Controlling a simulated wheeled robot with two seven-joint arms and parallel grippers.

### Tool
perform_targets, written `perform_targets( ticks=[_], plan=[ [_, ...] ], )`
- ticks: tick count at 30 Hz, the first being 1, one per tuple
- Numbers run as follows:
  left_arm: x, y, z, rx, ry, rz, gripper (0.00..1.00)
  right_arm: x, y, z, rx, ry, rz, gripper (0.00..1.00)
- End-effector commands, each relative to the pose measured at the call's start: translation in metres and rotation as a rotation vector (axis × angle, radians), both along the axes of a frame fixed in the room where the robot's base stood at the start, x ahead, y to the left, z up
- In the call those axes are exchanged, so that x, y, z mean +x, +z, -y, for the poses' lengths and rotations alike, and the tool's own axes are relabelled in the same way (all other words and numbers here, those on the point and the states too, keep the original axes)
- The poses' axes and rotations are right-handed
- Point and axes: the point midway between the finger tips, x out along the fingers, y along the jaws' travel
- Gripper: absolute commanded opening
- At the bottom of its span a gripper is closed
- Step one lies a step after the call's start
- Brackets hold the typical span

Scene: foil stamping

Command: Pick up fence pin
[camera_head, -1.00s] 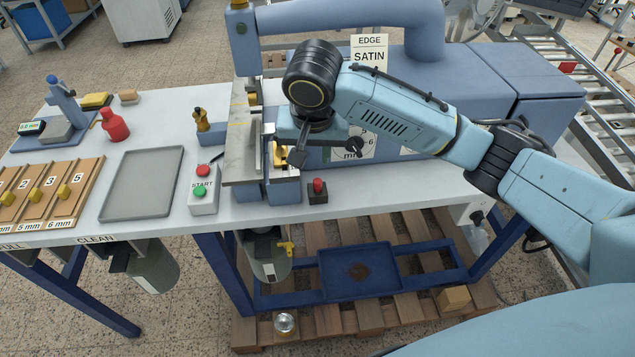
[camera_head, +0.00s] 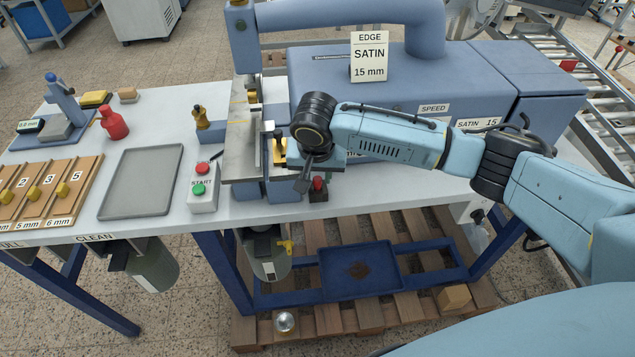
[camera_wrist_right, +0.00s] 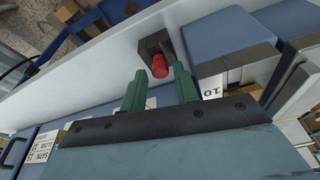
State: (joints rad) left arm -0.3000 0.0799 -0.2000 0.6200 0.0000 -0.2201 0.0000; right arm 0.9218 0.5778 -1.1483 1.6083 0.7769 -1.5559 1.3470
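A red-topped pin (camera_head: 318,183), which I take to be the fence pin, stands in a small dark block (camera_head: 318,196) at the table's front edge, right of the press. In the wrist view the red pin (camera_wrist_right: 160,66) shows in the gap between my right fingertips, seemingly beyond them. My right gripper (camera_head: 311,174) is above and close to the block in the head view. Its two green fingers (camera_wrist_right: 160,76) are apart and hold nothing. The pin's lower part is hidden. My left gripper does not show.
The blue press (camera_head: 345,70) stands behind, with its metal fence plate (camera_head: 240,150) left of my gripper. A START button box (camera_head: 204,188) and a grey tray (camera_head: 142,182) are to the left. A blue tray (camera_head: 358,270) lies below the table.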

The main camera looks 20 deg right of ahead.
Motion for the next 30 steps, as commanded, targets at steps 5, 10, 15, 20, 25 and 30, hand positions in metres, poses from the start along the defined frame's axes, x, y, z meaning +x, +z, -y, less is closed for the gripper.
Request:
perform_targets(
  ticks=[5,10,15,20,25,30],
  plan=[
    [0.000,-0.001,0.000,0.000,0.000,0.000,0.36,0.003,-0.014,0.002,0.000,0.000,0.000,0.30],
    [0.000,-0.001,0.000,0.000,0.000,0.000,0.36,0.003,-0.014,0.002,-0.001,0.001,0.001,0.30],
    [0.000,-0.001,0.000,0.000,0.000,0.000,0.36,0.003,-0.014,0.002,-0.001,0.001,0.001,0.12],
    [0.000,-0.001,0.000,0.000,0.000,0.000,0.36,0.003,-0.014,0.002,0.000,0.001,0.001,0.00],
    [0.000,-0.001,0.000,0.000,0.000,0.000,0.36,0.003,-0.013,0.001,0.000,0.000,0.001,0.00],
    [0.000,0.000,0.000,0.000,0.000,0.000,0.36,0.004,0.004,0.001,0.001,0.002,0.003,0.00]
  ],
)
